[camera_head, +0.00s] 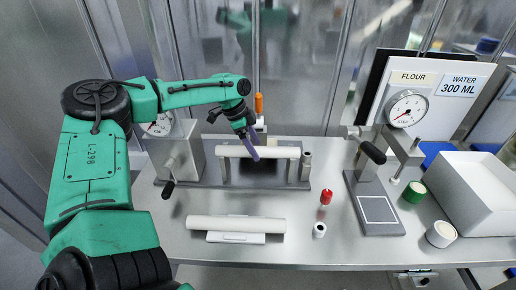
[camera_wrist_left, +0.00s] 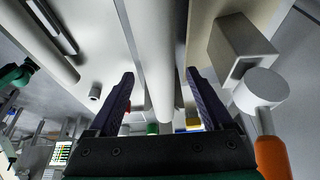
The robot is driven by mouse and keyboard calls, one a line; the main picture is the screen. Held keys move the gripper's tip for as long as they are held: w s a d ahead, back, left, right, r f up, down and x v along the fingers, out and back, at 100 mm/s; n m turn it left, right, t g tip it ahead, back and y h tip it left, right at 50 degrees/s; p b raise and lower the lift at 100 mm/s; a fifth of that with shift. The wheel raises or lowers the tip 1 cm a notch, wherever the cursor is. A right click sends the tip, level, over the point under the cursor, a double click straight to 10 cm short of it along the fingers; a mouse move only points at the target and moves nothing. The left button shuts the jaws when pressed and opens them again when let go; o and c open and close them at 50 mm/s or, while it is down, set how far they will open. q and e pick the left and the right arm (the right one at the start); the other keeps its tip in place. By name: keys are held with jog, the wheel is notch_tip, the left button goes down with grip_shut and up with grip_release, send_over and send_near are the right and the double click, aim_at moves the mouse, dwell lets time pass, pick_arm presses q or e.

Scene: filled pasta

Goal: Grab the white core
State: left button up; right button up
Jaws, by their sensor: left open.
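Two long white cylinders are in view, and I cannot tell which is called the core. One white cylinder (camera_head: 275,152) lies across the metal machine at the back middle. The other white cylinder (camera_head: 225,223) lies on a flat white holder near the front edge. My left gripper (camera_head: 250,146) is open, with its dark purple fingers pointing down over the machine's cylinder and hiding part of it. In the left wrist view that cylinder (camera_wrist_left: 152,45) runs between the two spread fingers (camera_wrist_left: 158,76), with gaps on both sides. My right gripper is not in view.
An orange-handled tool (camera_head: 259,103) stands behind the machine. A red spool (camera_head: 326,196) and a small white spool (camera_head: 319,230) stand right of centre. A dial scale (camera_head: 376,212), a green roll (camera_head: 414,192) and a white box (camera_head: 478,200) fill the right side.

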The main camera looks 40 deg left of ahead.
pick_arm(q)
jog(key=shift+d+f, duration=0.15)
jog(key=shift+f, duration=0.35)
jog(key=shift+w, duration=0.1)
grip_shut()
jog(key=shift+r, duration=0.15)
